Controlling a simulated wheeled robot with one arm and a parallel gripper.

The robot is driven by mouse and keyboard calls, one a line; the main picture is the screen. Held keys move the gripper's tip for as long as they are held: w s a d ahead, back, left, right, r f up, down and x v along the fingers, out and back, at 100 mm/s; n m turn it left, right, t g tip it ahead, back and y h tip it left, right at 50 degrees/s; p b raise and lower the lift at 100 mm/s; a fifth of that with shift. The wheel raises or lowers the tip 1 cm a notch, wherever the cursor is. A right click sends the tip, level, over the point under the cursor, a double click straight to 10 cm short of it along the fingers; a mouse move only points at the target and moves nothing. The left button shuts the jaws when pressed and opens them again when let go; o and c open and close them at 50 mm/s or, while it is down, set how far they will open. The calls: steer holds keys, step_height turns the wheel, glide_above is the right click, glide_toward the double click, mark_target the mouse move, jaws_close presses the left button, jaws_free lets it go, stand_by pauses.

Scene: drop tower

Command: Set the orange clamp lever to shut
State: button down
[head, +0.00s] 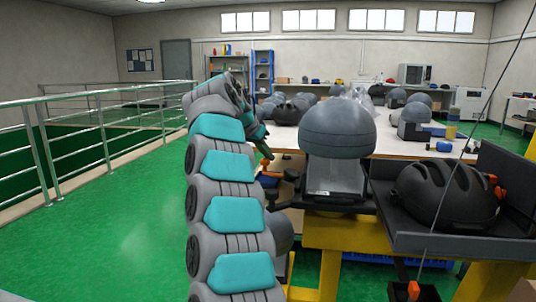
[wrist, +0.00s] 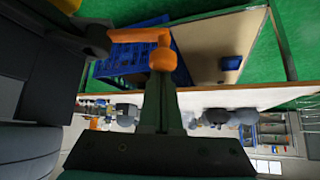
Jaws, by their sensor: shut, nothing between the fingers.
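The orange clamp lever (wrist: 140,36) shows large in the wrist view, as a bar with a rounded knob at its right end, joined at the left to a dark grey pivot (wrist: 96,40). My gripper (wrist: 161,78) is shut and empty, its fingertips right at the knob. They look close to or touching it; I cannot tell which. In the head view the lever (head: 265,162) is small, beside the left side of the grey dome-topped fixture (head: 338,130). My gripper (head: 264,150) points down just above it, partly hidden by my arm.
A black helmet (head: 446,193) sits in a dark tray (head: 415,241) to the right. Yellow frame parts (head: 335,233) stand below the fixture. A long white table (head: 380,145) with several helmets is behind. A blue crate (wrist: 125,60) lies beyond the lever. Green floor is open at the left.

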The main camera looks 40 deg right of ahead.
steer(key=shift+f, duration=0.1)
steer(key=shift+s+a+f+n+t+b, duration=0.2)
steer(key=shift+a+n+t+b, duration=0.15)
steer(key=shift+n+b, duration=0.45)
steer(key=shift+s+a+r+n+t+y+b, duration=0.1)
steer(key=shift+a+n+t+y+b, duration=0.3)
steer(key=shift+b, duration=0.25)
steer(key=shift+s+a+r+n+t+y+b, duration=0.1)
steer(key=shift+s+a+n+t+y+b, duration=0.1)
steer(key=shift+a+n+t, duration=0.25)
steer(key=shift+s+a+r+n+t+y+b, duration=0.1)
steer(key=shift+s+n+t+y+b, duration=0.1)
steer(key=shift+n, duration=0.35)
steer(key=shift+a+n, duration=0.2)
steer(key=shift+n, duration=0.1)
glide_toward(264, 160)
steer(key=w+d+r, duration=0.2)
steer(key=shift+s+p, duration=0.3)
steer(key=shift+p, duration=0.15)
